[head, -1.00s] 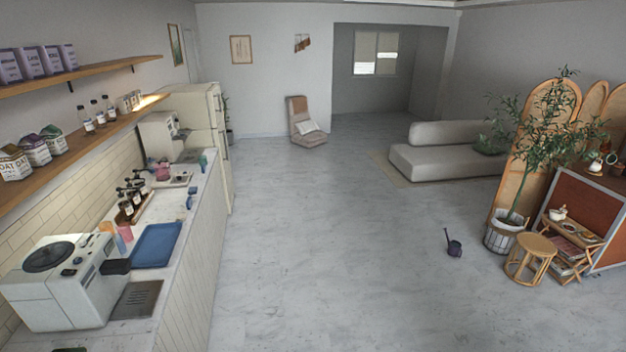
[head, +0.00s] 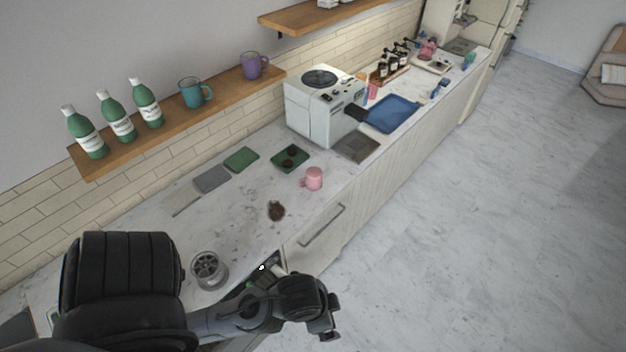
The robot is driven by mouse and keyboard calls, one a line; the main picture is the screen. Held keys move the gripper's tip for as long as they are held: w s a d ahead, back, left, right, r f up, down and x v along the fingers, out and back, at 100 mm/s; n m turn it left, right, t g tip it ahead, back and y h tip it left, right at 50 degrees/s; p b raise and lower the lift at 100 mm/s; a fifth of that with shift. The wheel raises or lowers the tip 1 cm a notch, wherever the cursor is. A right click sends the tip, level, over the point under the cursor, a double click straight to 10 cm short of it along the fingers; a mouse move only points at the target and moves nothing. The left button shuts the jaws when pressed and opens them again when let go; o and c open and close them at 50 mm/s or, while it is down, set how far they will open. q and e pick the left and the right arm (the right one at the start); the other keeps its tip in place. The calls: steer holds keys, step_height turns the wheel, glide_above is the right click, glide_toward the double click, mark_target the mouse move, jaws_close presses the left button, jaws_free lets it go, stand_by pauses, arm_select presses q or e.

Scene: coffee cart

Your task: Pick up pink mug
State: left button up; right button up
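The pink mug (head: 314,178) stands upright on the marble counter near its front edge. Its handle points left, and nothing touches it. My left arm comes in from the lower left. Its gripper (head: 329,331) hangs past the counter's front edge, over an open drawer's area, well below the mug in the picture and apart from it. The gripper is small and dark, so I cannot tell whether its fingers are open. My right gripper is not in view.
A green tray (head: 290,157) with dark items lies behind the mug, and a brown pile (head: 276,211) lies left of it. A white coffee machine (head: 322,104) stands further back. A metal cup (head: 208,269) is near my arm. A teal mug (head: 194,93) and purple mug (head: 254,65) sit on the shelf.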

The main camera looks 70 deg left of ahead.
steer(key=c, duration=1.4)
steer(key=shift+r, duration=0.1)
